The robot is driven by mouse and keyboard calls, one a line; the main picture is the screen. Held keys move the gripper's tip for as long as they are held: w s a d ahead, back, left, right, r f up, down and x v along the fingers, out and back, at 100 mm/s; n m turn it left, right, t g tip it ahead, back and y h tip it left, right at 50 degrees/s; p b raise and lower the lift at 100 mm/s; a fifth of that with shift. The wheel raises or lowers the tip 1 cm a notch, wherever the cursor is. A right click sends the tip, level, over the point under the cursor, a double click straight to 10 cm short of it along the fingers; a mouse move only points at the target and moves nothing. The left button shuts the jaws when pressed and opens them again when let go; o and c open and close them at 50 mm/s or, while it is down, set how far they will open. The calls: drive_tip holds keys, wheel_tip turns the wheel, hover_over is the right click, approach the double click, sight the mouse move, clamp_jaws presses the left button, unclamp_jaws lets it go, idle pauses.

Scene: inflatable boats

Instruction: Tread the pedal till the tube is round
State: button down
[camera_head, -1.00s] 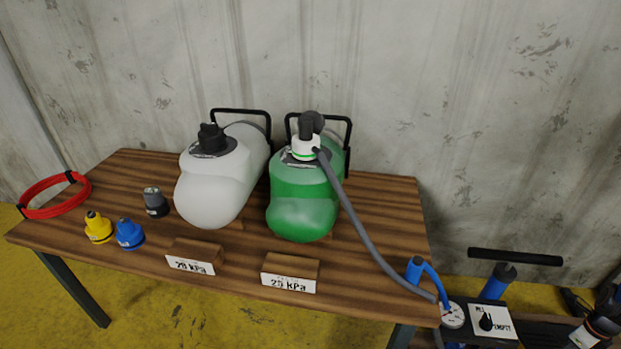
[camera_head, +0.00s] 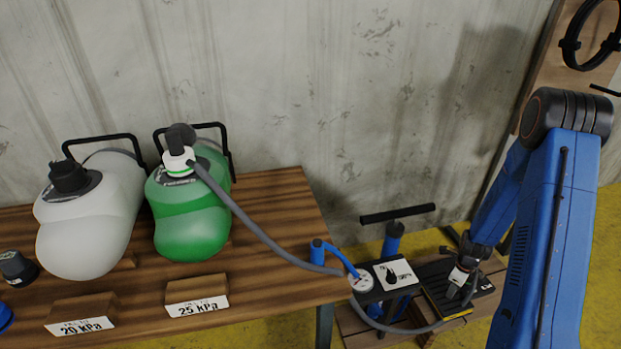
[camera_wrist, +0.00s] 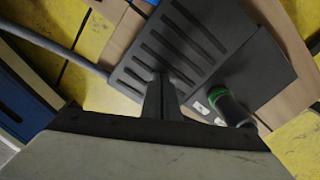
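The green tube (camera_head: 190,215) lies on the table behind a block marked 25 kPa (camera_head: 197,292). Its surface is uneven, with a crease across it. A grey hose (camera_head: 250,228) runs from the adapter on its valve (camera_head: 178,150) to the pump (camera_head: 385,275) beside the table. The pump's black ribbed pedal (camera_head: 440,268) also shows in the wrist view (camera_wrist: 185,45). My gripper (camera_head: 464,275) is low over the pedal, fingers together and empty. In the wrist view its fingertips (camera_wrist: 160,85) overlap the pedal's edge; I cannot tell whether they touch it.
A white tube (camera_head: 90,220) lies left of the green one, by a 20 kPa block (camera_head: 80,318). The pump has a round gauge (camera_head: 360,284) and a selector knob (camera_head: 392,275); their readings are too small.

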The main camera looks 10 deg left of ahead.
wheel_tip(320, 180, up, 7)
drive_tip(key=shift+r, duration=0.2)
idle(0.3)
idle(1.1)
idle(1.8)
idle(1.1)
idle(1.7)
idle(1.2)
